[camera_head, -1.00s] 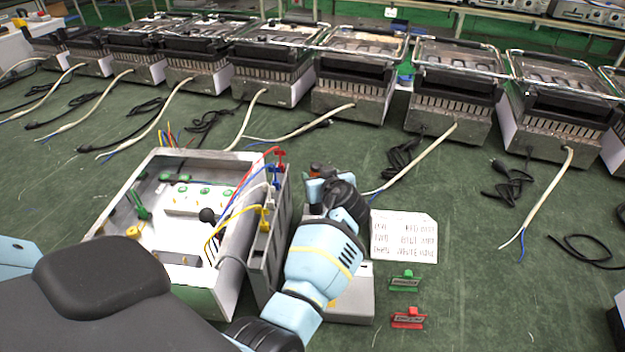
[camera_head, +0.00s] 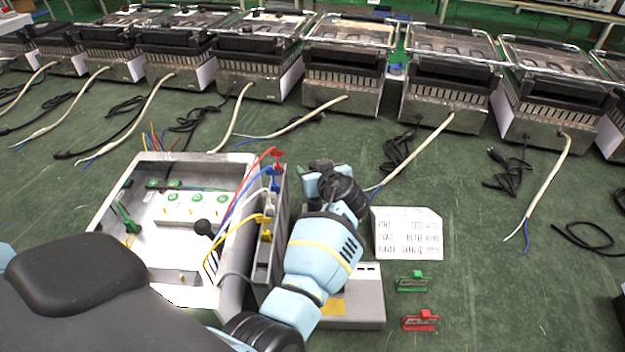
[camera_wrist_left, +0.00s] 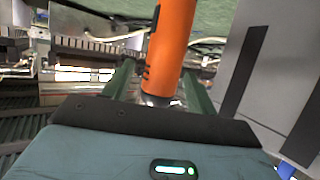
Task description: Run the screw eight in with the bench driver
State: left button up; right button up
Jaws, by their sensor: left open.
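My left gripper (camera_head: 325,182) is beside the right wall of the open metal housing (camera_head: 240,175); my wrist hides its fingertips in the head view. In the left wrist view, the two green fingers of this gripper (camera_wrist_left: 158,68) stand apart on either side of the orange bench driver (camera_wrist_left: 172,45). The driver is between the fingers, and I cannot tell whether either touches it. Inside the housing is a white block (camera_head: 175,212) with green round parts. I cannot pick out screw eight. My right gripper is not in view.
A grey box (camera_head: 365,300) stands beside my left arm. Coloured wires (camera_head: 240,200) cross the housing's right wall. Several heater units (camera_head: 450,85) line the back.

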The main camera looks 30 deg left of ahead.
pick_arm(q)
jog(key=shift+d, duration=0.1)
jog(key=shift+c, duration=0.6)
grip_shut()
jog(key=shift+r, duration=0.15)
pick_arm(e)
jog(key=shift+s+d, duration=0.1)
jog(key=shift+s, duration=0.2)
